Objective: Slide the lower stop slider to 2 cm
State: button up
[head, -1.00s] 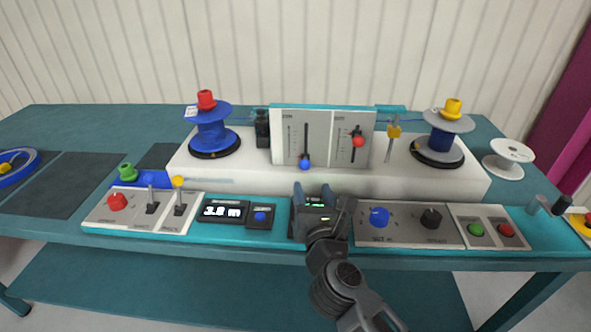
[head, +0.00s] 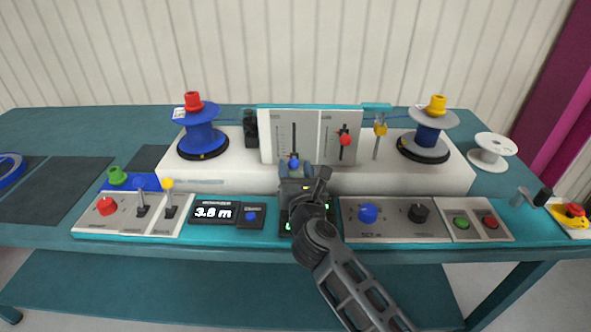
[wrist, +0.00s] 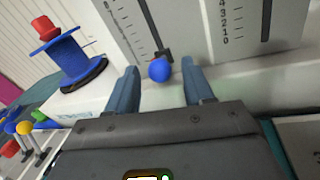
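An upright panel (head: 310,122) carries two vertical sliders; their name labels are too small to read. The left slider has a blue knob (head: 294,163) at the bottom of its scale, also seen in the wrist view (wrist: 159,70). The right slider has a red knob (head: 345,140), set higher. My gripper (head: 295,172) is just in front of the blue knob. In the wrist view my gripper (wrist: 160,66) is open, with one finger on either side of the blue knob and visible gaps to it.
A white plinth (head: 225,178) bears the panel, with a blue reel (head: 201,135) at left and a grey-and-blue reel (head: 428,130) at right. A yellow-tipped lever (head: 380,128) stands right of the panel. Switches and a display (head: 213,212) reading 3.8 m line the front.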

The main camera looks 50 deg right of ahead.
grip_shut()
dwell(0.3)
jog(key=shift+r, duration=0.1)
notch_tip(320, 180, up, 2)
jog(key=shift+p, duration=1.25)
jog(key=shift+o, duration=0.5)
grip_release()
